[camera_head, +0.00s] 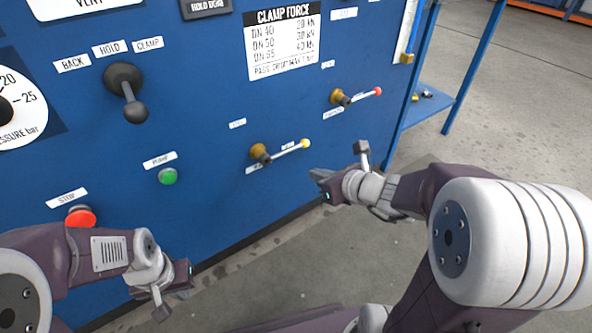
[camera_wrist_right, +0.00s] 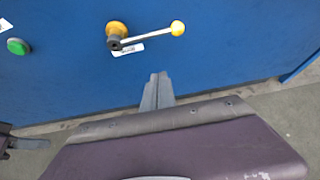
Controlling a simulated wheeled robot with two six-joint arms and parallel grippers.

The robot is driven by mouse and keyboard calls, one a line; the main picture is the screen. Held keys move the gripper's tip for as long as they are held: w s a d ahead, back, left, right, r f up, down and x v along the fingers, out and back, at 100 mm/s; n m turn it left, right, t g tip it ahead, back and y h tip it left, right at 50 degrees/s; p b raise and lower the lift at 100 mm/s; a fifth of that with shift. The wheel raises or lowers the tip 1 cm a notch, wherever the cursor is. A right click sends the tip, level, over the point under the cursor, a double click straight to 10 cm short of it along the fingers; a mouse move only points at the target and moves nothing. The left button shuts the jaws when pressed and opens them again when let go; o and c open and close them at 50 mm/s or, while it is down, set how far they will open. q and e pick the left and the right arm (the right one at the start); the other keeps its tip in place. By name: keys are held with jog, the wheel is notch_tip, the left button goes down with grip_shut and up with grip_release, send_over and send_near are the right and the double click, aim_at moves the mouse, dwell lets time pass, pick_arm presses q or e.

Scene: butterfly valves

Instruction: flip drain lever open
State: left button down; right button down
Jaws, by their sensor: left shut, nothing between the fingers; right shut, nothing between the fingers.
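Two small valve levers are on the blue panel; their labels are too small to read, so I cannot tell which is the drain lever. The lower lever (camera_head: 285,151) has a brass hub and a yellow knob, and its arm points right. It also shows in the right wrist view (camera_wrist_right: 148,38). The upper lever (camera_head: 362,96) has a red knob and points right. My right gripper (camera_head: 316,176) is shut and empty, below and right of the yellow knob and apart from it; its fingers show in the wrist view (camera_wrist_right: 157,88). My left gripper (camera_head: 186,274) is shut and empty at lower left.
The blue panel (camera_head: 210,110) carries a black-knobbed lever (camera_head: 127,93), a green button (camera_head: 168,176), a red stop button (camera_head: 80,216) and a pressure gauge (camera_head: 18,108). A blue frame with a shelf (camera_head: 425,108) stands to the right. The concrete floor is otherwise open.

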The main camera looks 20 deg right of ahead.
aim_at(286, 152)
jog(key=shift+r, duration=0.1)
jog(key=f+p+x, duration=0.1)
jog(key=p+x, duration=0.2)
jog(key=x, duration=0.6)
jog(key=r, duration=0.1)
jog(key=w+r, duration=0.1)
jog(key=r, duration=0.2)
jog(key=shift+w+a+r, duration=0.15)
jog(key=shift+w+a, duration=0.15)
jog(key=shift+d+p, duration=0.15)
jog(key=shift+p, duration=0.15)
